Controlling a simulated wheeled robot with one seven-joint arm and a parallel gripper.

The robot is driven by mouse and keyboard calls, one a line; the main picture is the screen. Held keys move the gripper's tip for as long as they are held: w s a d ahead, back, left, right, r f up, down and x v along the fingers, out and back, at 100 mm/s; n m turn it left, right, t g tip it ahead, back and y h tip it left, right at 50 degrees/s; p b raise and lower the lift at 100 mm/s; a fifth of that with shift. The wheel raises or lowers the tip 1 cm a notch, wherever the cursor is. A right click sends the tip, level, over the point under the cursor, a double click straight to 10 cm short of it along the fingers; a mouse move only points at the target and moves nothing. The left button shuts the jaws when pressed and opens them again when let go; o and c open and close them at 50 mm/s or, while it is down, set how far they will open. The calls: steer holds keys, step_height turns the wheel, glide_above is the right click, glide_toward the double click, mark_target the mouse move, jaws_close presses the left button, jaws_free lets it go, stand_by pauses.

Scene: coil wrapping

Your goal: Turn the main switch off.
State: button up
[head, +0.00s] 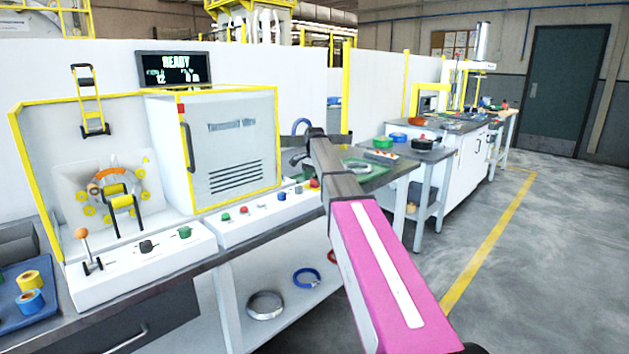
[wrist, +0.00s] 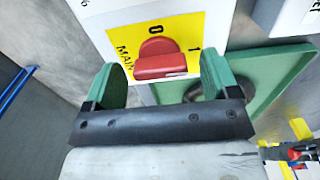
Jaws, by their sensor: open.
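The main switch is a red rotary knob (wrist: 160,60) on a yellow plate (wrist: 187,28) in the wrist view. The plate reads MAIN, with a 0 above the knob and a 1 to its right. The knob's bar lies across, with its right end toward the 1. My gripper (wrist: 168,82) is open, with one green finger to the left of the knob and the other to its right. I cannot tell whether either finger touches it. In the head view my arm crosses the workbench, and the switch cannot be made out there.
A green tray (wrist: 278,62) lies right of the switch in the wrist view. In the head view, a white cabinet (head: 235,125) and a button panel (head: 240,228) stand left of my arm. A side table (head: 425,155) stands beyond it. Open floor (head: 540,260) lies right.

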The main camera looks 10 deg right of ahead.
steer(key=shift+f, duration=0.2)
steer(key=c, duration=0.9)
